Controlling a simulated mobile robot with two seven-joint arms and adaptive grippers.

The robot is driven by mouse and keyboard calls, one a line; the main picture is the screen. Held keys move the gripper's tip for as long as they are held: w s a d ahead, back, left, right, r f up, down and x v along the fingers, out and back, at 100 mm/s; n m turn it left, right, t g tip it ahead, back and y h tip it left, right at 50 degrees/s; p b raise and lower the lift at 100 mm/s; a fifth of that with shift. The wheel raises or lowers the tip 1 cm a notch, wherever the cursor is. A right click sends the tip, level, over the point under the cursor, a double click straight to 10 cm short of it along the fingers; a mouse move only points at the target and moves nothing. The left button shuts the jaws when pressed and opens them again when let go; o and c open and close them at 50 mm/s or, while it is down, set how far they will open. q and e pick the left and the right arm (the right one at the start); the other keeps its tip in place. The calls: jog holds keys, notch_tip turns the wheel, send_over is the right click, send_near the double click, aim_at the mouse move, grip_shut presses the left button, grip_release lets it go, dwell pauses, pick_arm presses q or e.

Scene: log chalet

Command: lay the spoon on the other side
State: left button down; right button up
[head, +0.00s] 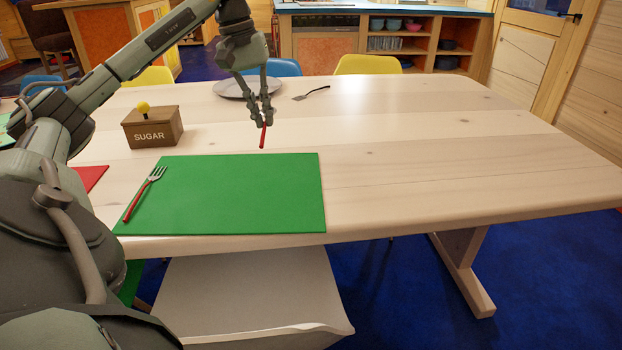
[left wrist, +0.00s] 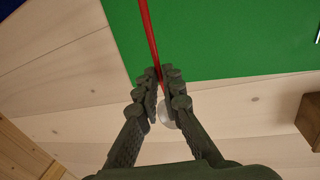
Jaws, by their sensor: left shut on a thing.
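My left gripper (head: 264,122) is shut on the spoon (head: 263,138), above the table just past the far edge of the green placemat (head: 240,200), near its far right corner. In the left wrist view, the spoon's red handle (left wrist: 149,35) runs forward from my gripper (left wrist: 158,74) over the placemat (left wrist: 230,40). Its pale bowl (left wrist: 168,115) shows between the fingers, partly hidden. A fork (head: 146,192) with a red handle lies along the placemat's left side. The placemat's right side is bare. My right gripper is not in view.
A wooden sugar box (head: 153,128) with a yellow knob stands beyond the placemat's left part. A grey plate (head: 232,88) and a dark fork (head: 312,93) lie at the far side. A white chair (head: 245,295) stands in front. The table's right half (head: 430,150) is clear.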

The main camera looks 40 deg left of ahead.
pick_arm(q)
send_near(314, 188)
jog(key=shift+a+f, duration=0.2)
jog(key=shift+a, duration=0.65)
jog(key=shift+w+d+f+p, duration=0.15)
jog(key=shift+d+f, duration=0.2)
jog(key=shift+d, duration=0.2)
jog(key=shift+w+d+f+p, duration=0.2)
jog(key=shift+d+f, duration=0.1)
jog(key=shift+d, duration=0.25)
jog(key=shift+d+f, duration=0.2)
notch_tip(314, 188, down, 3)
jog(key=shift+f, duration=0.55)
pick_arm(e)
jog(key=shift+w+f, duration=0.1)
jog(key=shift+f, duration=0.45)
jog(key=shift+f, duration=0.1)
